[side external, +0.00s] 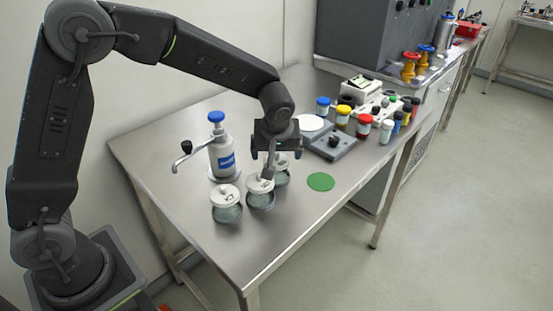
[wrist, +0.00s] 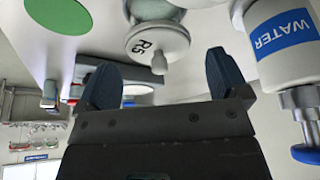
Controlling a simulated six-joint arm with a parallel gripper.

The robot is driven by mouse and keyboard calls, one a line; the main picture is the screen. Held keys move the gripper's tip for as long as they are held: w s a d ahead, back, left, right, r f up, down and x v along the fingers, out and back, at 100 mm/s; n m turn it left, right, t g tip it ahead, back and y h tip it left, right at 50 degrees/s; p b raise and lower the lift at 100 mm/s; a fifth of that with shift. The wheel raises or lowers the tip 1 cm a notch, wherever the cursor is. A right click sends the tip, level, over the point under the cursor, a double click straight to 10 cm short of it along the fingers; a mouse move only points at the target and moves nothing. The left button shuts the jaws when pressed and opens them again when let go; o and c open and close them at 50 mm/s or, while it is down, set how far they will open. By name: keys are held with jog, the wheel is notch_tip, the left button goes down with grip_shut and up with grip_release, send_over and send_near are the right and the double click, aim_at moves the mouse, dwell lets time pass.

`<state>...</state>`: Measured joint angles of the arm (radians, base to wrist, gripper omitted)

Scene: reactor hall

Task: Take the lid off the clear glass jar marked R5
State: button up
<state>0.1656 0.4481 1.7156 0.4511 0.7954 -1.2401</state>
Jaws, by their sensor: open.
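The jar marked R5 shows in the wrist view with its white lid (wrist: 141,46), the mark and a small pale knob facing the camera. In the side view three clear glass jars with white lids stand in a group: a front left jar (side external: 228,214), a middle jar (side external: 261,202) and a rear right jar (side external: 283,180). Their marks are too small to read surely there. My gripper (side external: 264,167) is open, pointing down over the middle and rear jars, partly hiding the rear one. In the wrist view its two fingers (wrist: 161,66) are apart with nothing held between them.
A WATER bottle (side external: 222,160) with a blue top and a side spout stands close behind the jars. A flat green disc (side external: 321,182) lies right of them. A grey device (side external: 333,142) and several coloured-lid containers stand farther right. The table's front is clear.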

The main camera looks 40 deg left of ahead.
jog(key=shift+w+a+f, duration=0.15)
jog(key=shift+a+f, duration=0.05)
jog(key=shift+f, duration=0.4)
jog(key=shift+c, duration=0.4)
jog(key=c, duration=0.8)
jog(key=shift+r, duration=0.1)
jog(key=shift+c, duration=0.2)
